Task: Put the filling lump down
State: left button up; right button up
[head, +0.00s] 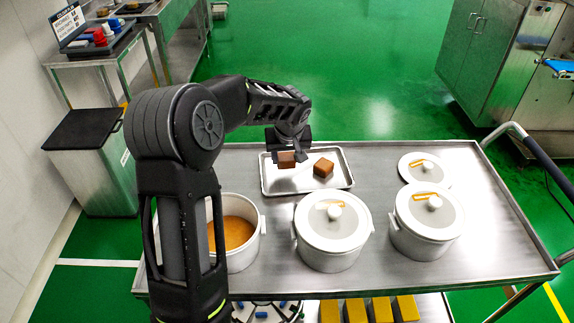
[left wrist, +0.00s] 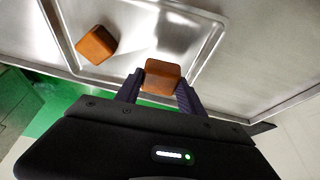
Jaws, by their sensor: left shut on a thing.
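My left gripper (head: 287,160) is shut on a brown, block-shaped filling lump (head: 286,159) at the left part of a shallow metal tray (head: 337,183). The held lump (left wrist: 162,76) shows between the fingertips in the left wrist view. I cannot tell whether its underside touches the tray. A second brown lump (head: 323,167) lies in the tray to the right of the held one; it also shows in the left wrist view (left wrist: 96,45). My right gripper is in neither view.
The tray is on a steel cart (head: 385,260). An open pot (head: 261,232) with orange-brown contents and two lidded pots (head: 332,245) (head: 410,243) stand nearer. A loose lid (head: 410,160) lies at right.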

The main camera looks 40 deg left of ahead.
aim_at(287, 161)
pick_arm(q)
notch_tip(287, 161, down, 4)
jog(key=shift+r+p, duration=0.2)
jog(key=shift+p, duration=0.1)
jog(key=shift+f+b, duration=0.3)
jog(key=shift+b, duration=0.05)
jog(key=o, duration=1.4)
jog(key=shift+r, duration=0.15)
jog(key=shift+r+p, duration=0.25)
jog(key=shift+p, duration=0.1)
jog(key=b+v, duration=0.1)
jog(key=v, duration=1.1)
jog(key=shift+d+f+b, duration=0.1)
jog(key=shift+b, duration=0.2)
